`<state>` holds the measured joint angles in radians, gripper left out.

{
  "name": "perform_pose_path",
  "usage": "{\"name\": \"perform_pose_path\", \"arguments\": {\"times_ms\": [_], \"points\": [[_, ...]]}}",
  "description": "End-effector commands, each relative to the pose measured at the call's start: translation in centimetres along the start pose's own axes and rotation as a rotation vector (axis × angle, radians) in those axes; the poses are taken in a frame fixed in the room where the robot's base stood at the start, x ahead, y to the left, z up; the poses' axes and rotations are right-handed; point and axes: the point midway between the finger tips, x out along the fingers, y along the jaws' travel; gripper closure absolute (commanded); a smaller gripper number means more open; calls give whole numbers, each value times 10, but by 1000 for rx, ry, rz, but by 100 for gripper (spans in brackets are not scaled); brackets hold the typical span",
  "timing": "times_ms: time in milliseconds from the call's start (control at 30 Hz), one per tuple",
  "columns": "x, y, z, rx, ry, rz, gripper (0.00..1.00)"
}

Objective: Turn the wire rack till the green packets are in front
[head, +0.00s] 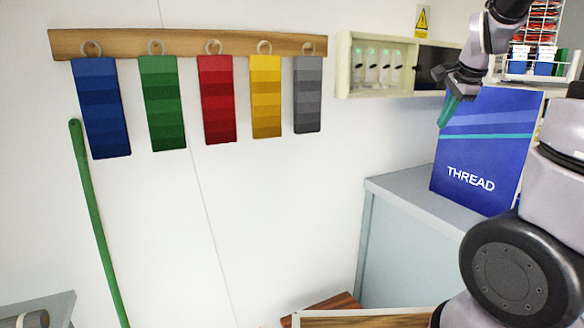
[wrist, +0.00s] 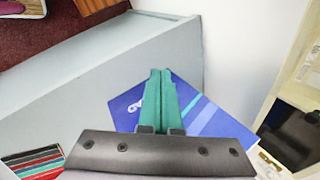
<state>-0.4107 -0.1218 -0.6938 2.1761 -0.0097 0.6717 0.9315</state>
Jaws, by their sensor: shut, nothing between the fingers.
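The white wire rack (head: 535,79) stands at the far right of the head view, partly cut off by the top edge. Red and orange packets (head: 525,28) fill its upper part. Blue packets (head: 544,67) sit in its lower front. A bit of green (head: 562,56) shows at its right side. My gripper (head: 442,120) is left of the rack, in front of the blue THREAD card or box. Its teal fingers are shut and empty, pointing down. In the wrist view the gripper (wrist: 160,75) shows over the blue THREAD surface (wrist: 205,115). I cannot make out the rack there.
A wall cabinet (head: 345,65) is behind. Colour swatches hang from a wooden rail (head: 130,42) at left. Striped coloured items (wrist: 35,163) show low in the wrist view.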

Motion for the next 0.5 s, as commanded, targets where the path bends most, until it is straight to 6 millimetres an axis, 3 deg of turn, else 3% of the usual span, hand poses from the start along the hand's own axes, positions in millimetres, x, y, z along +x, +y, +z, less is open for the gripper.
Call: {"name": "perform_pose_path", "arguments": {"times_ms": [100, 300, 500], "points": [[-44, 25, 44, -236, -96, -58, 100], [-106, 79, 110, -681, -135, -150, 100], [-134, 125, 150, -1008, -87, -180, 100]]}}
